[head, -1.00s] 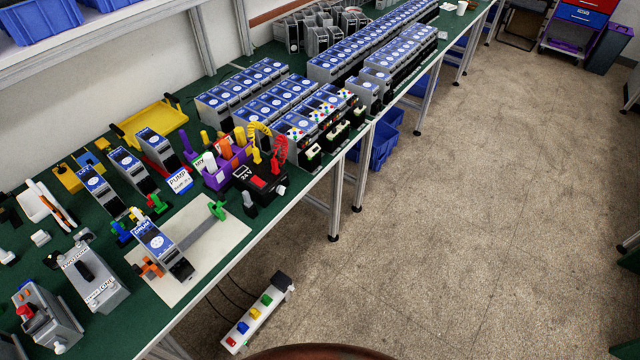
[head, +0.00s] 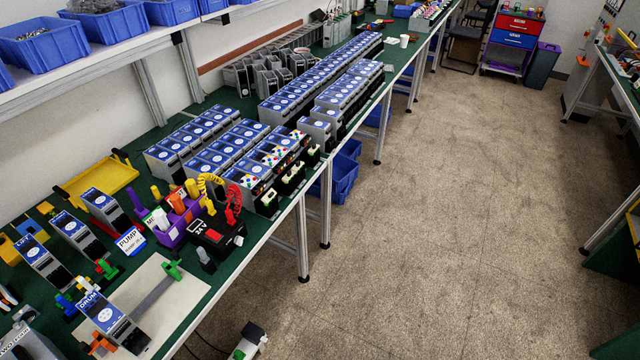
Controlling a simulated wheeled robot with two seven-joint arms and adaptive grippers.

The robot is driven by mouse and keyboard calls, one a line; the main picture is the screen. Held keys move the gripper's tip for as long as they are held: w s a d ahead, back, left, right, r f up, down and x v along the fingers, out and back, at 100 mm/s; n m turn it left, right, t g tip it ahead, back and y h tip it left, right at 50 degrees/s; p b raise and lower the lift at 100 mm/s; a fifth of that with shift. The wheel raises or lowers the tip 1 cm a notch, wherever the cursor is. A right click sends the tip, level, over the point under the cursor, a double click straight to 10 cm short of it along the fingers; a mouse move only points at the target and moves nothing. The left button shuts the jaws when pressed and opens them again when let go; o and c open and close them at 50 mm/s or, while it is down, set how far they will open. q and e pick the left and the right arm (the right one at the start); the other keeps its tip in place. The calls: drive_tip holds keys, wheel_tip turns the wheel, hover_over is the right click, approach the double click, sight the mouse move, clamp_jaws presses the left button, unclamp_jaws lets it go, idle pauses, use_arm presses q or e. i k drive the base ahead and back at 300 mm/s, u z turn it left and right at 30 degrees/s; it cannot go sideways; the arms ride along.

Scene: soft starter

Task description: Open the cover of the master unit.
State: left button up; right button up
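No label naming a master unit can be read, so I cannot tell which unit it is. A blue-faced grey unit marked DRUM (head: 112,322) sits on a pale board (head: 190,292) with a grey rail at the front of the green bench. Behind it stand a unit marked LIFT (head: 43,263), a similar blue-faced unit (head: 77,236) and another (head: 105,210) close to a PUMP sign (head: 130,241). Their front faces look closed at this size. Neither of my grippers shows in the head view.
A purple holder (head: 178,225) with coloured tools and a black 24 V box (head: 216,238) stand right of these units. Rows of blue-topped units (head: 222,158) fill the bench behind. A yellow tray (head: 98,182) lies near the wall. The floor (head: 430,200) to the right is open.

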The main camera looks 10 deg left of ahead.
sight(268, 197)
drive_tip(key=z, duration=0.05)
drive_tip(key=i, duration=1.2)
drive_tip(key=u, duration=0.8)
